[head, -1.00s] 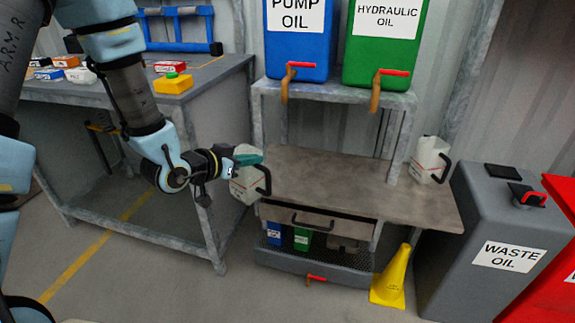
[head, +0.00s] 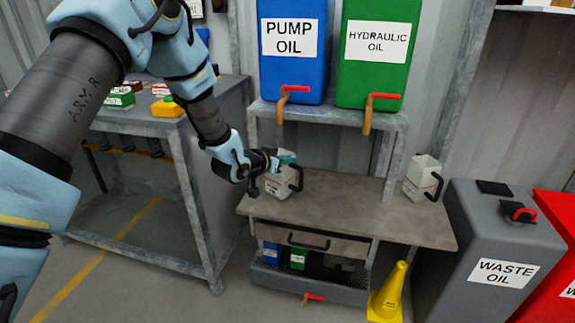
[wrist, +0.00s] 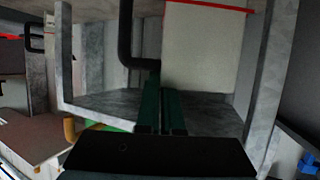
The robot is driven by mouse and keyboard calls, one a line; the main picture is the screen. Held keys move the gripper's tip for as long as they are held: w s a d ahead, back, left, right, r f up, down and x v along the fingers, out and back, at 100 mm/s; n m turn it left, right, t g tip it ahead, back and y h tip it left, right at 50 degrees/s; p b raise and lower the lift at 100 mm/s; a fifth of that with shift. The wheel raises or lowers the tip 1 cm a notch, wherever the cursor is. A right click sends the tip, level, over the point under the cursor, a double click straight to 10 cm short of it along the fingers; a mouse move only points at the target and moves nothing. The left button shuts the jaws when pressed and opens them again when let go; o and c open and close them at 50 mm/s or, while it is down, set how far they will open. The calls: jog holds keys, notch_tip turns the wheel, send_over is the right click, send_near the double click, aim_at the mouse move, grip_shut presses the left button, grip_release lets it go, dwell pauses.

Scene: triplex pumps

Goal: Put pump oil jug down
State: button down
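A white jug with a black handle (head: 281,183) is held by my gripper (head: 284,157) over the left part of the brown-topped bench (head: 340,205). It looks upright; I cannot tell whether its base touches the top. My teal fingers are at the jug's upper part, and the jug's label is not readable. In the wrist view, the close-together fingers (wrist: 161,100) reach the jug (wrist: 203,45), with its dark handle on the left. The blue PUMP OIL tank (head: 292,70) stands on the shelf above the bench.
A second white jug (head: 422,178) stands at the bench's right end. The green HYDRAULIC OIL tank (head: 378,75) is beside the blue one. A yellow cone (head: 388,292) and grey WASTE OIL bin (head: 500,225) stand at right. The bench top's middle is clear.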

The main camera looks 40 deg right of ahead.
jog(key=shift+f, duration=1.05)
jog(key=c, duration=1.5)
grip_release()
jog(key=shift+f, duration=0.1)
jog(key=shift+c, duration=0.2)
jog(key=o, duration=0.5)
jog(key=shift+c, duration=0.2)
jog(key=v, duration=1.2)
jog(key=shift+b, duration=0.3)
